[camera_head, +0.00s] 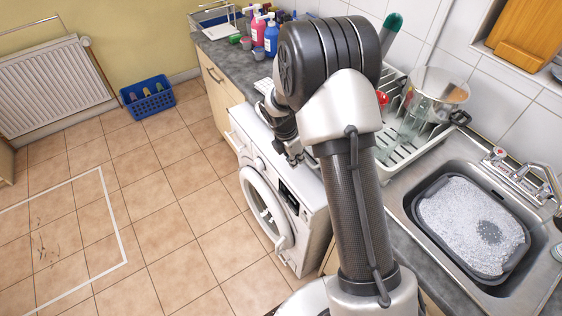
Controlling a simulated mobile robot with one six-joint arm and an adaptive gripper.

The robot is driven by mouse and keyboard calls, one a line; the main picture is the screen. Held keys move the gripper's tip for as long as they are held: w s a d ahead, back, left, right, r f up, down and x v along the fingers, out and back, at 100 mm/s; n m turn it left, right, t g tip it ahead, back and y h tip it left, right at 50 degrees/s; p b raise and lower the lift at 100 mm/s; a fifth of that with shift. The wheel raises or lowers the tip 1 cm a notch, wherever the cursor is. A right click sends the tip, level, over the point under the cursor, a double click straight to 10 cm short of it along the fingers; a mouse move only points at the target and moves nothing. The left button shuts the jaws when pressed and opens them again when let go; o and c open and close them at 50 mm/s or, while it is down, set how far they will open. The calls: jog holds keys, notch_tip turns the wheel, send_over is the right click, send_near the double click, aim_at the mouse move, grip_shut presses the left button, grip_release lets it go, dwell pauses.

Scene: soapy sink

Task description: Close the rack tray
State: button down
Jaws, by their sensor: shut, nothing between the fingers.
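A white dish rack (409,150) stands on the counter beside the sink, behind my arm. It holds a clear pot and other dishes. A pale slatted edge of the rack shows right of my arm; its left part is hidden by the arm, and I cannot tell how far any tray stands out. My gripper (294,160) is shut and empty, pointing down over the top of the white washing machine (304,190), left of the rack. I cannot tell whether its fingertips touch anything.
A sink with a grey basin (430,231) of suds and a tap (515,168) lie to the right. Bottles (271,38) stand at the back of the counter. The washing machine's round door (263,210) faces the floor area. A blue crate (148,98) sits by the wall; the tiled floor is mostly clear.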

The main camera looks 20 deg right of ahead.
jog(key=w+d+p, duration=0.1)
jog(key=d, duration=0.2)
jog(key=w+d+p, duration=0.1)
jog(key=d, duration=0.1)
jog(key=w+d+p, duration=0.1)
jog(key=d, duration=0.2)
jog(key=shift+d, duration=0.35)
jog(key=shift+s+a, duration=0.1)
jog(key=shift+a, duration=0.15)
jog(key=shift+s+a+f, duration=0.2)
jog(key=shift+a, duration=0.4)
jog(key=shift+s+a+f, duration=0.15)
jog(key=shift+a+f, duration=0.05)
jog(key=shift+a, duration=0.4)
jog(key=a+p+v, duration=0.1)
jog(key=p+v, duration=0.1)
jog(key=v, duration=0.8)
jog(key=shift+s, duration=0.25)
jog(key=shift+a+r, duration=0.1)
jog(key=shift+r, duration=0.05)
